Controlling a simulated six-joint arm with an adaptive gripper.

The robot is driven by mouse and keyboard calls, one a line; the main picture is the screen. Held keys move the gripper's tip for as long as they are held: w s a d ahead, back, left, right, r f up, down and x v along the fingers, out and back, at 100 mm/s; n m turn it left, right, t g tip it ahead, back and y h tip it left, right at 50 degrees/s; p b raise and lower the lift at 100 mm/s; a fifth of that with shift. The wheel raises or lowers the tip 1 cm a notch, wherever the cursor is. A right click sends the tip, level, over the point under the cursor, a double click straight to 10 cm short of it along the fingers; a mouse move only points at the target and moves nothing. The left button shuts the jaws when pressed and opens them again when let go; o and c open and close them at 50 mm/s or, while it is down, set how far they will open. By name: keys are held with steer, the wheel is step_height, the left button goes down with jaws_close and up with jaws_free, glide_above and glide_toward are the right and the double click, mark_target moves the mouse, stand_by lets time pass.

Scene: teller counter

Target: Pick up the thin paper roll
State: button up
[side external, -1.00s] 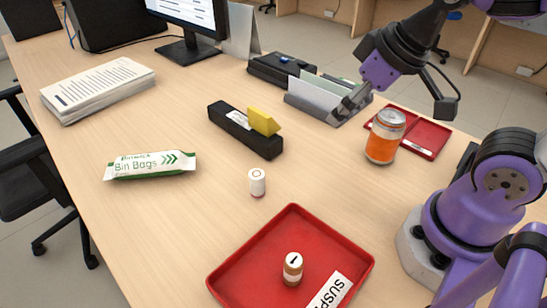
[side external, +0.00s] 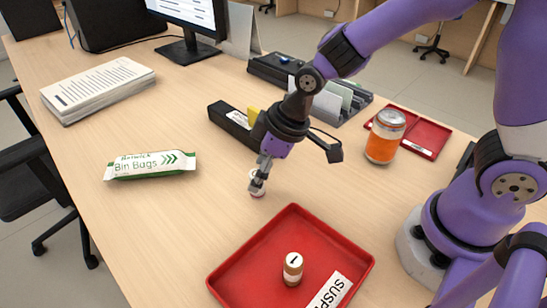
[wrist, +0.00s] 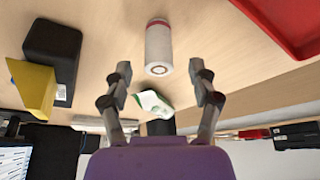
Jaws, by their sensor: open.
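A small white paper roll (wrist: 158,40) with a dark red band stands upright on the wooden table, left of the red tray in the side view, where my gripper (side external: 259,180) partly covers it. In the wrist view, my gripper (wrist: 160,72) is open, with one finger on each side. The roll appears between and just beyond the fingertips, and neither finger visibly touches it.
A black holder (side external: 228,121) with a yellow piece stands close behind my gripper. A Bin Bags pack (side external: 150,165) lies to the left. An orange can (side external: 385,138) stands at the right by a smaller red tray (side external: 426,137). The front-left table is clear.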

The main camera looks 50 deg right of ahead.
steer(key=x, duration=0.4)
steer(key=shift+d+f, duration=0.1)
steer(key=shift+f, duration=0.05)
steer(key=c, duration=1)
steer(key=shift+o, duration=0.2)
